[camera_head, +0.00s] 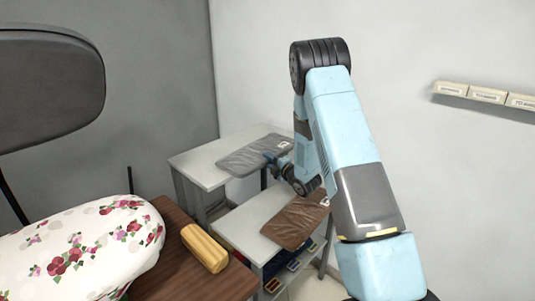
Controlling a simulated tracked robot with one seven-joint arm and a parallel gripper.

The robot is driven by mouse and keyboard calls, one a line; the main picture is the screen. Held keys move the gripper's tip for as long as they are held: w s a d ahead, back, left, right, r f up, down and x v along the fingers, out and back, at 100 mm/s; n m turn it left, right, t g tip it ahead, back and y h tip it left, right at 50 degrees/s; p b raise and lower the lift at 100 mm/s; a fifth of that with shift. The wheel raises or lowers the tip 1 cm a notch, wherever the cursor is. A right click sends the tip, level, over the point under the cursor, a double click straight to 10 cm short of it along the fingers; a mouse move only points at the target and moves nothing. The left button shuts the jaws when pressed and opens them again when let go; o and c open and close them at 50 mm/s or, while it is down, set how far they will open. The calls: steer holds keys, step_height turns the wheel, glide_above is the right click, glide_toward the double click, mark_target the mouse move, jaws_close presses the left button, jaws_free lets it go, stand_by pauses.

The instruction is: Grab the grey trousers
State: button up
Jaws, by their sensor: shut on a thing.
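The grey trousers (243,160) lie folded flat on a white table (187,165) by the back wall, with a small white tag near their far right corner. My gripper (271,159) is at their right edge and is shut on them. The fingertips are small in view and my wrist hides part of the trousers' right side. The trousers look as if they still rest on the tabletop; I cannot tell whether any part is lifted.
Brown folded trousers (293,224) lie on a lower white table (240,225) in front. A floral padded board (75,250) and a yellow block (204,248) on a brown wooden top (185,278) stand at the left.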

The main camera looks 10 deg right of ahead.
steer(key=shift+f, duration=0.1)
jaws_close()
